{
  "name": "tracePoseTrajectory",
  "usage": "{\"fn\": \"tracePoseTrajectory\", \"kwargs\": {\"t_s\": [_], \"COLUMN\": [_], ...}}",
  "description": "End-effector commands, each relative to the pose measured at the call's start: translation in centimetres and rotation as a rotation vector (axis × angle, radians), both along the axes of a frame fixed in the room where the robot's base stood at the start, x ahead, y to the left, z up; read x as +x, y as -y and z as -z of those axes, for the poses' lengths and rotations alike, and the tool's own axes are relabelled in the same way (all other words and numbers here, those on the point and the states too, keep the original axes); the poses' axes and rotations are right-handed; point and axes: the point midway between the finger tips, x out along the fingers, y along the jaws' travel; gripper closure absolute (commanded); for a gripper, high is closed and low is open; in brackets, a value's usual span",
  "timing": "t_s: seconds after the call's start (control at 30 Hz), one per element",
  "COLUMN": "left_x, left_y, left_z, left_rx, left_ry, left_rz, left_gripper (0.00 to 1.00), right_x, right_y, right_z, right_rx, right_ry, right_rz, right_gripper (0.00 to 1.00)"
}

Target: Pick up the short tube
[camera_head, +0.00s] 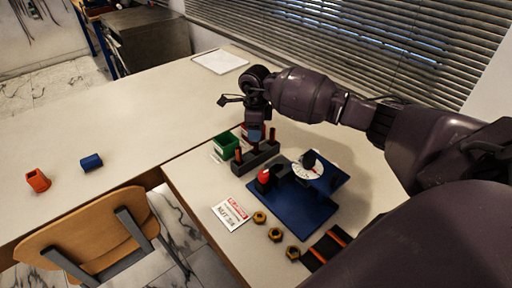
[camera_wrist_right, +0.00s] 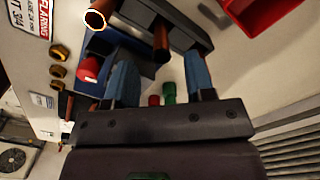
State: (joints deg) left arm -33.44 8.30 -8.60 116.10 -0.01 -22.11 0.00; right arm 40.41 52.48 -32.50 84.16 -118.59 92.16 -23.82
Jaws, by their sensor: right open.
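Copper-coloured tubes stand upright in a dark grey rack (camera_head: 262,157) in the head view. One tube (camera_head: 238,155) is at its left end and another (camera_head: 272,134) at its right end. I cannot tell for certain which is the short tube. My right gripper (camera_head: 255,136) is over the middle of the rack, pointing down and hiding part of it. In the right wrist view its two blue fingers (camera_wrist_right: 162,82) are apart. My left gripper is out of view.
Brass nuts (camera_head: 276,234) and a sign (camera_head: 230,213) lie nearer. The left table is mostly clear.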

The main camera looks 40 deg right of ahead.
Motion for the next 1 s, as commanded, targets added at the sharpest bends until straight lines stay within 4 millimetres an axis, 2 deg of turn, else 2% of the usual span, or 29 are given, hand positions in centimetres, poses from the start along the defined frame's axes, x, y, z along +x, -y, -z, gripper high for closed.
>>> {"fn": "tracePoseTrajectory", "kwargs": {"t_s": [0.4,0.63,0.97,1.0], "left_x": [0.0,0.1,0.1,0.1], "left_y": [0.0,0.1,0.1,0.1], "left_z": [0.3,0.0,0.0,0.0], "left_rx": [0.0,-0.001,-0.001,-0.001], "left_ry": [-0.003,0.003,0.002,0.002], "left_rz": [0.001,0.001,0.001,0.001], "left_gripper": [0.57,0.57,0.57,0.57], "right_x": [-0.1,-0.1,-0.1,-0.1], "right_y": [0.2,0.2,0.2,0.2], "right_z": [4.8,4.9,4.9,4.9], "right_rx": [0.002,0.0,0.0,0.0], "right_ry": [-0.002,0.0,0.0,0.0], "right_rz": [0.001,0.0,0.0,0.0], "right_gripper": [0.51,0.51,1.0,1.0]}}
